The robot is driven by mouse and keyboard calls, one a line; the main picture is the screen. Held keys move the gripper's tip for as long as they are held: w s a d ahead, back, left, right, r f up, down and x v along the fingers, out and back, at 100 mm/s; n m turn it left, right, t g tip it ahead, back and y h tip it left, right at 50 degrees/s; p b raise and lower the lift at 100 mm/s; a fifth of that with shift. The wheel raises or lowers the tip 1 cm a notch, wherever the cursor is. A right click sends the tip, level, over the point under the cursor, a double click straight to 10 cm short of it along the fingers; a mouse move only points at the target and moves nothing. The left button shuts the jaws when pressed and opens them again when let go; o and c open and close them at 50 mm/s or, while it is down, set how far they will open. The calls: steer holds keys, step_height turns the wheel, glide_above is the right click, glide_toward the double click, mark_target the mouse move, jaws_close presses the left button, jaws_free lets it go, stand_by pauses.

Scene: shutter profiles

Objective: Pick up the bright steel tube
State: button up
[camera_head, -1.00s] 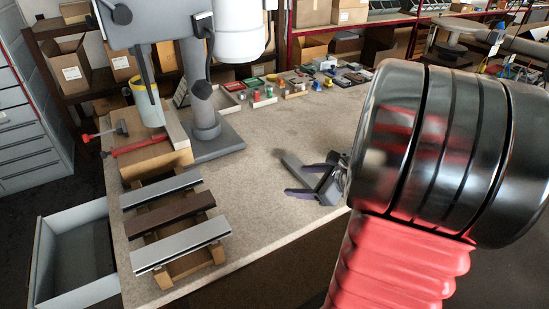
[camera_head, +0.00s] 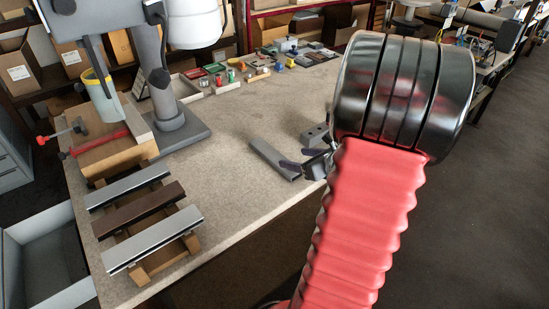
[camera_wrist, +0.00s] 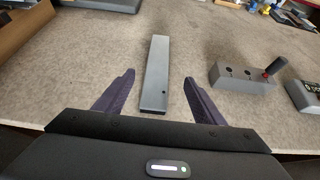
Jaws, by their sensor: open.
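A grey steel tube (camera_wrist: 156,76), long and rectangular with a small hole at its near end, lies flat on the worktop. In the head view the tube (camera_head: 270,158) lies just left of my gripper (camera_head: 293,158). In the wrist view my gripper (camera_wrist: 158,76) is open, with dark purple fingers on either side of the tube's near half. Gaps show between the tube and both fingers. Nothing is held. How high the fingertips are above the worktop is hard to tell.
Silver and brown profiles (camera_head: 140,210) rest on a wooden rack at the worktop's front left. A grey machine column (camera_head: 160,80) stands behind. The worktop (camera_head: 230,150) around the tube is mostly clear.

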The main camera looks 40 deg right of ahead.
glide_toward(275, 155)
steer(key=shift+x, duration=1.55)
steer(key=shift+w, duration=0.1)
steer(key=shift+a+x, duration=0.2)
steer(key=shift+x, duration=2.35)
steer(key=shift+f, duration=0.15)
steer(key=c, duration=1.6)
steer(key=shift+o, duration=0.2)
steer(key=shift+d, duration=0.1)
step_height(275, 155, up, 10)
